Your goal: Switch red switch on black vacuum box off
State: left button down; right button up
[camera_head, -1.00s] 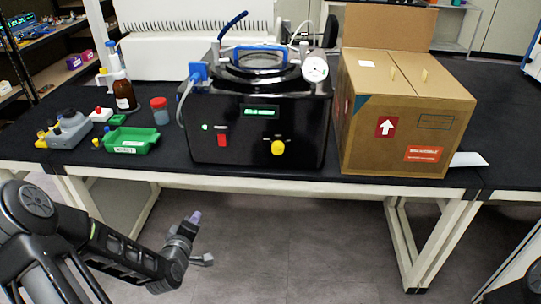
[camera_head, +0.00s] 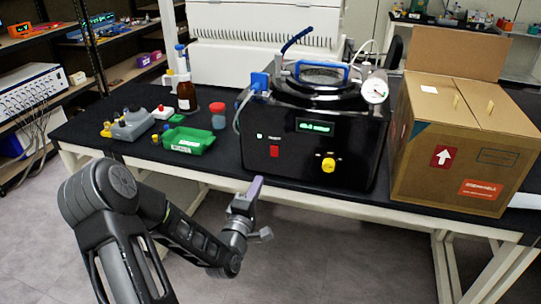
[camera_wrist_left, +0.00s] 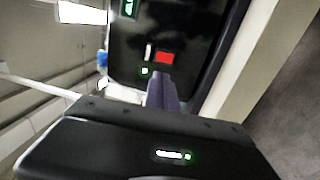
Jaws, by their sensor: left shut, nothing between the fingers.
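The black vacuum box (camera_head: 345,180) stands on the black-topped table with its front facing me. Its red switch (camera_head: 274,151) is on the lower left of that front. The switch also shows in the left wrist view (camera_wrist_left: 166,57), just beyond my fingers. My left gripper (camera_head: 257,185) is shut and empty, below and slightly left of the switch, in front of the table edge. In the left wrist view its purple-grey fingers (camera_wrist_left: 162,88) point toward the box front and look apart from the switch. My right gripper is out of view.
A yellow knob (camera_head: 328,165) and a green display (camera_head: 315,127) are also on the box front. A green tray (camera_head: 189,140), a red-capped jar (camera_head: 218,116) and a brown bottle (camera_head: 186,96) stand to its left. A cardboard box (camera_head: 465,150) stands close on its right.

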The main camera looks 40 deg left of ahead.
aim_at(273, 149)
pick_arm(q)
jog(key=p+x, duration=0.2)
jog(key=x, duration=1)
jog(key=shift+w+a, duration=0.15)
jog(key=shift+w, duration=0.25)
